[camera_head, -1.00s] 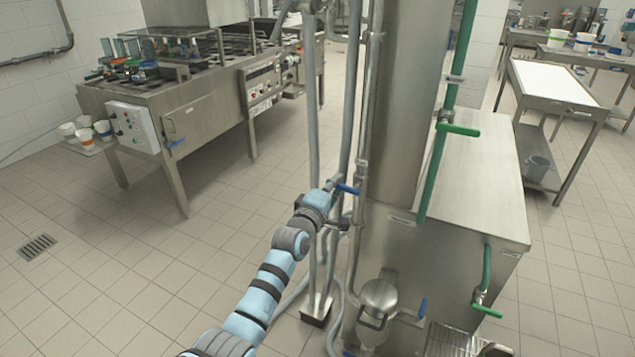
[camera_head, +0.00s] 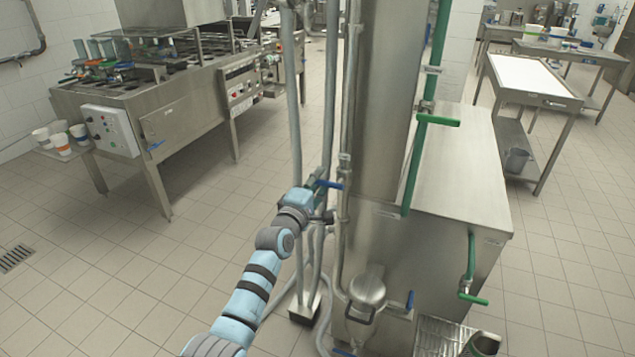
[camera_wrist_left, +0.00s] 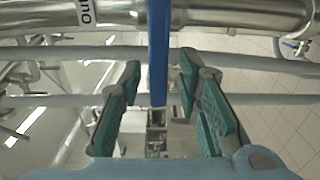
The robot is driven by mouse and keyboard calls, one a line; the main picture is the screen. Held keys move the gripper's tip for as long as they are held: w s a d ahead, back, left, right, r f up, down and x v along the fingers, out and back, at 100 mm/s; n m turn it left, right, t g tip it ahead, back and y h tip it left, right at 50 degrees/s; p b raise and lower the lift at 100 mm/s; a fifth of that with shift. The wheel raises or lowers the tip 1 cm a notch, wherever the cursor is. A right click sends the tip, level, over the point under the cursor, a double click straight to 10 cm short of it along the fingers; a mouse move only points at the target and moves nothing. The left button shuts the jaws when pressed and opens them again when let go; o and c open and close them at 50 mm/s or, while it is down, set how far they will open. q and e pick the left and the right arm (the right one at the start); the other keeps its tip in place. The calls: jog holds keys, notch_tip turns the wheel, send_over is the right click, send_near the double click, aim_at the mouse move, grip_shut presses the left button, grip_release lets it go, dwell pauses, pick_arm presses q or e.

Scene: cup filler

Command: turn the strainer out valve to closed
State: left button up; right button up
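A blue valve lever (camera_head: 330,184) sits on the pipework left of the tall steel column. My left gripper (camera_head: 317,186) is right at this lever in the head view. In the left wrist view, the blue lever (camera_wrist_left: 158,50) runs down from the top, between the two open green-padded fingers (camera_wrist_left: 160,95). I see a gap on both sides of it. The steel pipe (camera_wrist_left: 220,14) behind it carries a label (camera_wrist_left: 86,13), upside down and partly cut off, perhaps ending in "out". My right gripper is not in view.
A steel tank (camera_head: 455,165) stands right of the column, with green-handled valves (camera_head: 438,120) on green pipes. A steel strainer-like housing (camera_head: 366,290) and another blue lever (camera_head: 410,300) are low in front. Vertical grey pipes (camera_head: 291,100) stand close to my gripper.

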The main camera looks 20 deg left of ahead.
pick_arm(q)
jog(key=s, duration=1.2)
jog(key=shift+a, duration=0.35)
